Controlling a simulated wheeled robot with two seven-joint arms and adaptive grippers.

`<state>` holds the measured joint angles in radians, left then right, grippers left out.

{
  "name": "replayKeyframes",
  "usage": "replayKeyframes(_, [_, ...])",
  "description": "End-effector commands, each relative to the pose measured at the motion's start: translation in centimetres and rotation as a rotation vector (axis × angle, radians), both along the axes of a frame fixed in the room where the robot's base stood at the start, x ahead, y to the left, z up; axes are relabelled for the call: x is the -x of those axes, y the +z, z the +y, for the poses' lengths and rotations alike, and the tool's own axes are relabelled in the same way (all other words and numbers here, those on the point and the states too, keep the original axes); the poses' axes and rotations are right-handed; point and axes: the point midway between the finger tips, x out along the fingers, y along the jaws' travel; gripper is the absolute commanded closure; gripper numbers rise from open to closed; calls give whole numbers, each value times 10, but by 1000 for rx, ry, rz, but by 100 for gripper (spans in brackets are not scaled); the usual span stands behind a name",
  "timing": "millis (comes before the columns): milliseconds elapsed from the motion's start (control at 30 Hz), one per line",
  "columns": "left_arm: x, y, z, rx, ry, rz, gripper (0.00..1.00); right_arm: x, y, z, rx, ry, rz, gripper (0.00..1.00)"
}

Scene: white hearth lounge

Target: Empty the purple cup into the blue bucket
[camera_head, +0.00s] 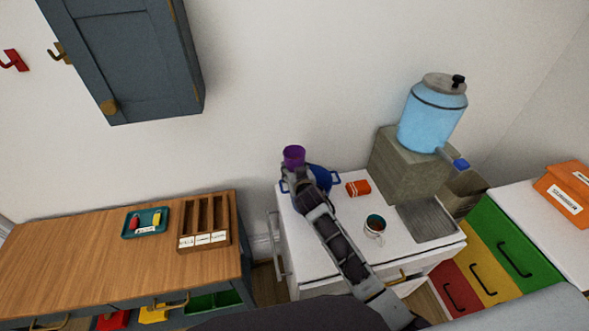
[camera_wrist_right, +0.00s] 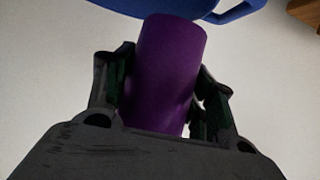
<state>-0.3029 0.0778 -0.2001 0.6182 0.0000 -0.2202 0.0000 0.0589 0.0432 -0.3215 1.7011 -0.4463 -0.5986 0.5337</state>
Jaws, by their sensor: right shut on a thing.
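The purple cup (camera_head: 293,156) is held up by my right gripper (camera_head: 297,170) over the far left part of the white counter. In the right wrist view the purple cup (camera_wrist_right: 168,70) sits between the two fingers of the right gripper (camera_wrist_right: 160,95), which are shut on it. The blue bucket (camera_head: 321,178) stands on the counter, just right of and partly behind my gripper. Part of its blue rim (camera_wrist_right: 235,12) shows at the top of the right wrist view. The insides of the cup and bucket are hidden. My left gripper is not in view.
An orange-red box (camera_head: 358,188) and a mug (camera_head: 375,226) with dark contents stand on the white counter (camera_head: 330,237). A blue water dispenser (camera_head: 432,115) stands on a stone block (camera_head: 405,168) beside a metal basin (camera_head: 428,220). A wooden table (camera_head: 75,245) is at left.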

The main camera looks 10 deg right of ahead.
Motion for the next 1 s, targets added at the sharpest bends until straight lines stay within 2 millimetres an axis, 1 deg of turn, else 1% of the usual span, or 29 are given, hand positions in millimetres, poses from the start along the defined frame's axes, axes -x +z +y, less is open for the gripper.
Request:
replayKeyframes(200, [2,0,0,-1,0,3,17,0,1,0,-5,1,-3,76])
replayKeyframes(433, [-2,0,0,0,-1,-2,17,0,0,3,-31,0,-6,76])
replayKeyframes(633, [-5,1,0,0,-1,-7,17,-1,-1,6,-78,0,-9,76])
replayKeyframes(1000, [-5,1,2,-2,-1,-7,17,-1,-3,14,-175,0,-19,76])
